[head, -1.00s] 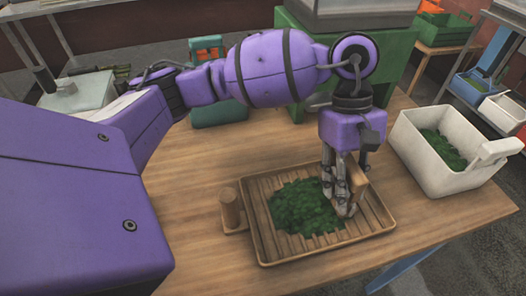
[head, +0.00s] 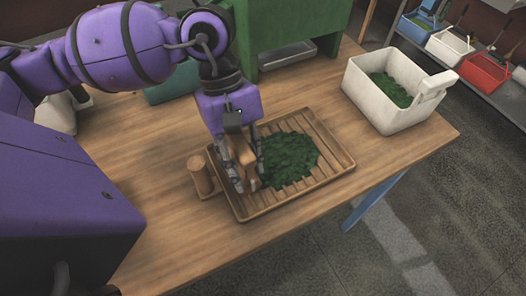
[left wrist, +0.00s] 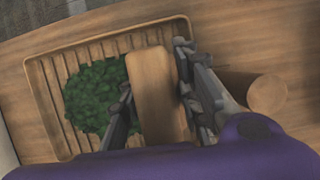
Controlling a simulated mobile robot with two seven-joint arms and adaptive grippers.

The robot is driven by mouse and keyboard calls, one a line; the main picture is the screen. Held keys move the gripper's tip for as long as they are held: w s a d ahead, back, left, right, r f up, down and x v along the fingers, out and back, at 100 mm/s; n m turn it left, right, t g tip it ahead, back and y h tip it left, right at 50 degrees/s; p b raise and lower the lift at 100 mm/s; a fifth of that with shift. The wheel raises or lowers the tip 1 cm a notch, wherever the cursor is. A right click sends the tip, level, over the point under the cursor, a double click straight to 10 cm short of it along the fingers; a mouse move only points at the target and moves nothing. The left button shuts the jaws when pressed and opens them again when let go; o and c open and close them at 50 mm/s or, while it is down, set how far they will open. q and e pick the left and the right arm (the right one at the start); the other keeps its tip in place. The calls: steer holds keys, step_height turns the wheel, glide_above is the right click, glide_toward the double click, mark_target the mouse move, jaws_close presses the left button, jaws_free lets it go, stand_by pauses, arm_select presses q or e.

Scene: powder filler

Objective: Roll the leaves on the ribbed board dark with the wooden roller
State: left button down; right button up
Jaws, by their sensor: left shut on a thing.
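The ribbed wooden board (head: 325,165) lies on the table, with a pile of dark green leaves (head: 290,160) on its middle and right. My left gripper (head: 243,180) points down over the board's left end, beside the leaves. It is shut on the wooden roller (head: 240,150), whose flat wooden part (left wrist: 158,95) shows between the fingers in the left wrist view. The fingers hide part of the roller, and I cannot tell whether it touches the board. The leaves also show in the left wrist view (left wrist: 92,98), left of the fingers. My right gripper is out of view.
A round wooden post (head: 201,175) stands on a small base left of the board, close to my left gripper. A white bin (head: 385,115) with brighter green leaves stands at the right back. A green machine (head: 285,35) stands behind. The table's front is clear.

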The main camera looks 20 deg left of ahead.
mark_target(243, 149)
arm_select(q)
step_height(243, 149, up, 5)
steer(key=shift+f+p, duration=0.1)
steer(key=shift+p, duration=0.8)
steer(key=shift+r, duration=0.85)
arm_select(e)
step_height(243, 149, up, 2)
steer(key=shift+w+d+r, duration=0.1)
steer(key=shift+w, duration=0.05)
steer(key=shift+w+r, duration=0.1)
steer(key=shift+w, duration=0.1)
